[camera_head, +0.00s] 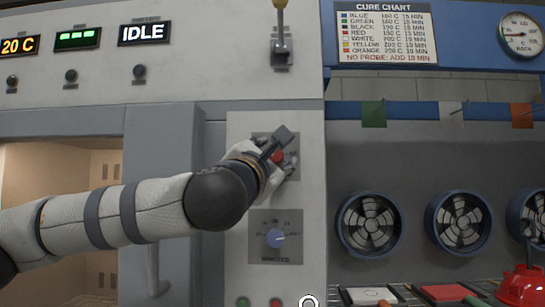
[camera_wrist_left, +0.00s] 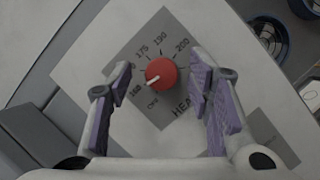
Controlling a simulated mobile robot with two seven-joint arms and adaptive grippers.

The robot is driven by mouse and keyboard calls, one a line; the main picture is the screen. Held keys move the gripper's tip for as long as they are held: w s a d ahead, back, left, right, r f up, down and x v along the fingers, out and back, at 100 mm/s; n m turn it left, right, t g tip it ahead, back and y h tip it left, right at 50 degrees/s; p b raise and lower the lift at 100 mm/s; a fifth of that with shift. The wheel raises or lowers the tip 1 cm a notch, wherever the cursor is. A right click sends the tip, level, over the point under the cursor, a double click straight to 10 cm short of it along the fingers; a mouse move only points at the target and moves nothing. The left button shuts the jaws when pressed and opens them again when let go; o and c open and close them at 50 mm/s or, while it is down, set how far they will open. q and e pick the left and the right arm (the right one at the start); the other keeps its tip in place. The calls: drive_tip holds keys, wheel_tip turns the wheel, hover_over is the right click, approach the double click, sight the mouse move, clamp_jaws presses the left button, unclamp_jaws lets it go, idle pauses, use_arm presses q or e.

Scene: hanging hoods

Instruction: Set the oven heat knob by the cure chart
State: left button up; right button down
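The red heat knob (camera_wrist_left: 161,72) sits on a grey dial plate (camera_wrist_left: 150,50) marked about 160, 175, 190 and 200, with HEAT lettering. Its white pointer line points to the lower left of the wrist view, near the 160 mark. My left gripper (camera_wrist_left: 161,80) is open, one purple-padded finger on each side of the knob with gaps between. In the head view the gripper (camera_head: 272,160) is at the dial panel and partly hides the knob (camera_head: 277,156). The cure chart (camera_head: 386,32) hangs at top right, listing colours with temperatures and minutes in small print. My right gripper is not seen.
A blue minutes knob (camera_head: 275,238) is below the heat dial. A lever (camera_head: 281,45) is above. Displays read 20 C (camera_head: 18,46) and IDLE (camera_head: 144,33). The oven chamber (camera_head: 60,190) shows at left. Coloured flags, fans and a pressure gauge (camera_head: 521,35) are at right.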

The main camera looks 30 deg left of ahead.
use_arm(q)
drive_tip(key=shift+s, duration=0.1)
drive_tip(key=v, duration=1.2)
